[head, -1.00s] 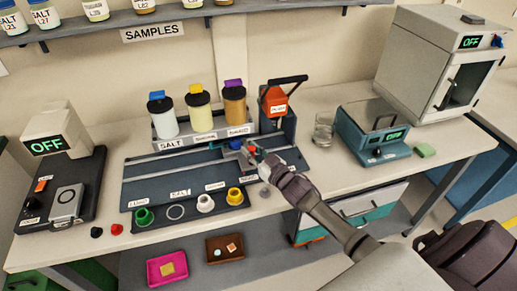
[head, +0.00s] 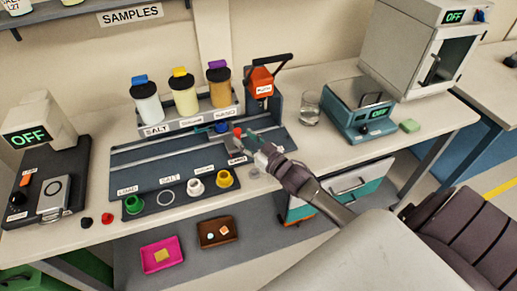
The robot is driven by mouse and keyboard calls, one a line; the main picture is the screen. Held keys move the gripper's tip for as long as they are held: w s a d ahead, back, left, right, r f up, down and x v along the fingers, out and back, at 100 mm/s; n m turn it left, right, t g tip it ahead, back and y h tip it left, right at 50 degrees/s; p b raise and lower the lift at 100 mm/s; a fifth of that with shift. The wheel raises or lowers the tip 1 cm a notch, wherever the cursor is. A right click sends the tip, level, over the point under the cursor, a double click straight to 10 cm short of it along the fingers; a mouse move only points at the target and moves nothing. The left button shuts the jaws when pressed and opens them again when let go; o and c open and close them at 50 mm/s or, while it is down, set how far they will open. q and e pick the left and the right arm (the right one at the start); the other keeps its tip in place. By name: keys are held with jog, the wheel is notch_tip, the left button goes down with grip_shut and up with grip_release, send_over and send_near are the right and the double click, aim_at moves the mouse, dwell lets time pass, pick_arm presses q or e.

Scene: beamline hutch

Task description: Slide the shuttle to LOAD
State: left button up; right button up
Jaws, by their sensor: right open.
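The shuttle (head: 221,127) is a small blue piece with a red knob (head: 237,131) on its right. It sits towards the right end of the grey slide board (head: 150,160), below the bottle rack. The LOAD label (head: 127,190) is at the board's front left, with other station labels to its right. My right gripper (head: 252,140) is open, just right of and in front of the red knob. The small picture does not show whether its fingers touch the knob. My left gripper is not in view.
Three capped bottles (head: 184,92) stand in a rack behind the board. An orange-red lever unit (head: 263,82) stands right of them, then a glass beaker (head: 310,108) and a teal scale (head: 362,105). A balance-like device (head: 45,165) reads OFF at left.

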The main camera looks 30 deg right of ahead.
jog(key=s, duration=0.5)
jog(key=s+d, duration=0.1)
jog(key=s, duration=0.2)
jog(key=shift+d, duration=0.1)
jog(key=shift+w, duration=0.1)
